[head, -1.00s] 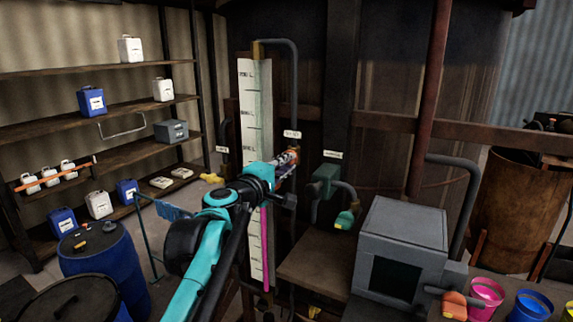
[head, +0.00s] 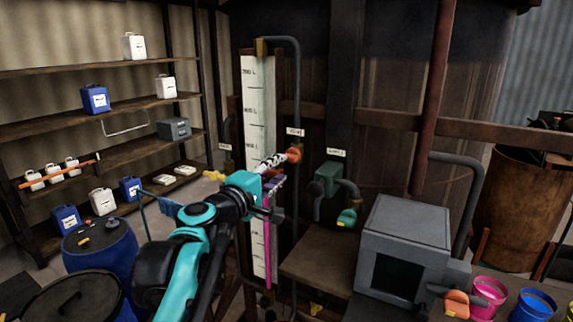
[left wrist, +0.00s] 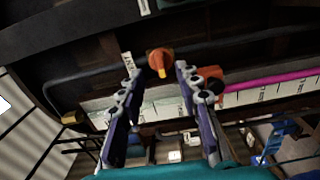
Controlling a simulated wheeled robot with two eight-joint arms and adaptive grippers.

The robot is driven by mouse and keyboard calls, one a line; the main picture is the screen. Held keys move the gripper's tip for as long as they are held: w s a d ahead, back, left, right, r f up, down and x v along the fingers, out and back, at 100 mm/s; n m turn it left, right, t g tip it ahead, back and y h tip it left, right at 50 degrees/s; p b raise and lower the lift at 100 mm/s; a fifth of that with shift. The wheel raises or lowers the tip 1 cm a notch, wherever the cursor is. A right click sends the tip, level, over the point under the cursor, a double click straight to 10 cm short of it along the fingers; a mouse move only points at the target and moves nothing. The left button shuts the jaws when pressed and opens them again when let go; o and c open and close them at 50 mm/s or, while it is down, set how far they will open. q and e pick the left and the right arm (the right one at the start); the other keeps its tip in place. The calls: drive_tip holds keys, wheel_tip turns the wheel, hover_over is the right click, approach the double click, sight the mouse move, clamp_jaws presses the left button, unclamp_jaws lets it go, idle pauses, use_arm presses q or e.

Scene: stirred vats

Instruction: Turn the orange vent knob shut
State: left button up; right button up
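The orange vent knob (head: 293,154) stands out from the dark pipe beside the white level scale, below a small white label. In the left wrist view an orange knob with a yellow-orange pointer (left wrist: 160,60) lies ahead of and between the fingertips, apart from both. A second red-orange part (left wrist: 210,75) is partly hidden behind the right-hand finger. My left gripper (head: 276,170) is just left of and below the vent knob. Its two fingers are spread with nothing between them, as the left wrist view also shows (left wrist: 157,83). My right gripper is not in view.
The white level scale (head: 257,105) and a magenta tube (head: 267,250) run close by the gripper. A green-handled valve (head: 347,217) and a grey box (head: 405,225) stand to the right. A yellow valve handle (head: 214,176) is at left.

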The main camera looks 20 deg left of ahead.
use_arm(q)
drive_tip(key=s, duration=0.5)
drive_tip(key=shift+s+a, duration=0.2)
drive_tip(key=shift+s, duration=0.05)
drive_tip(key=s+d+f+m+g+h, duration=0.1)
drive_tip(key=s+d+f+m+g, duration=0.3)
drive_tip(key=f, duration=0.5)
drive_tip(key=s+d+f+m+g, duration=0.25)
drive_tip(key=d+f+m, duration=0.25)
drive_tip(key=f, duration=0.5)
drive_tip(key=s+d+f+m+g+h, duration=0.1)
drive_tip(key=s+d+f+m+g, duration=0.3)
drive_tip(key=f, duration=0.5)
drive_tip(key=s+a+f+m+y, duration=0.25)
drive_tip(key=s+f+m, duration=0.2)
drive_tip(key=f, duration=0.35)
wheel_tip(320, 180, down, 33)
drive_tip(key=y+b, duration=0.1)
drive_tip(key=b, duration=3.2)
drive_tip(key=shift+s+d, duration=0.25)
drive_tip(key=shift+s, duration=0.15)
drive_tip(key=shift+f+n, duration=0.1)
drive_tip(key=shift+n, duration=0.15)
